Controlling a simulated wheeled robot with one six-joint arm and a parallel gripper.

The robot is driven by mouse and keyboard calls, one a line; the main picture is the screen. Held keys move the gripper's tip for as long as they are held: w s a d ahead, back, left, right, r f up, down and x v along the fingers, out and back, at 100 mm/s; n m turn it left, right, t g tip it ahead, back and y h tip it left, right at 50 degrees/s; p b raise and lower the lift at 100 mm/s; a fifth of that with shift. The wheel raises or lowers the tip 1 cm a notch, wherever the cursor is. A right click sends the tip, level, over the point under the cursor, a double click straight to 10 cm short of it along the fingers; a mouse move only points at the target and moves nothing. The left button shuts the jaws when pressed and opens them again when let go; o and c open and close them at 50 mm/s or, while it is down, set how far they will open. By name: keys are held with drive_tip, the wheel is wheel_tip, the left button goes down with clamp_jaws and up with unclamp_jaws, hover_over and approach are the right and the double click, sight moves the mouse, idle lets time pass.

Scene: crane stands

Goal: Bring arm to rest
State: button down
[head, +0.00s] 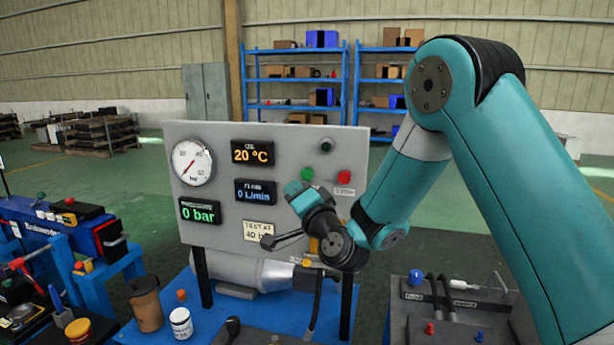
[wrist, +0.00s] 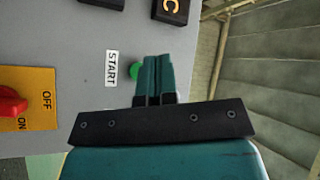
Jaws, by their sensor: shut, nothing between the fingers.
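My gripper (head: 292,188) is in front of the grey panel (head: 225,134) in the head view, just left of and below the green button (head: 307,174). In the wrist view my gripper's teal fingers (wrist: 155,78) are closed together with nothing between them. The green button (wrist: 134,70) shows partly behind their left side, beside a START label (wrist: 111,69). I cannot tell whether the fingertips touch the panel or button. My teal arm (head: 520,170) reaches in from the right, bent over, with its wrist low before the panel.
A red button (head: 344,177) is right of the green one. A gauge (head: 193,162) and displays fill the panel's left; 0 bar (head: 200,212) is lit. A red switch (wrist: 10,105) sits on a yellow plate. A brown cup (head: 146,305) and white jar (head: 181,323) stand on the blue bench.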

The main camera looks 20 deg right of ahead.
drive_tip(key=s+a+n+g+y, duration=0.3)
drive_tip(key=s+a+n+g, duration=0.2)
drive_tip(key=s+g, duration=0.15)
drive_tip(key=s+a+n+g+y, duration=0.2)
drive_tip(key=s+a+n+g, duration=0.25)
drive_tip(key=s, duration=0.35)
drive_tip(key=s+d+f+n+g+h, duration=0.1)
drive_tip(key=s+d+n+g+h, duration=0.1)
drive_tip(key=s, duration=0.9)
drive_tip(key=s+d+f+n+g+h, duration=0.1)
drive_tip(key=s+d+n+g+h, duration=0.1)
drive_tip(key=s+d+n+g, duration=0.2)
drive_tip(key=s+n+g, duration=0.1)
drive_tip(key=s+g, duration=0.2)
drive_tip(key=s, duration=0.3)
drive_tip(key=shift+s+d+h, duration=0.15)
drive_tip(key=shift+s+h, duration=0.25)
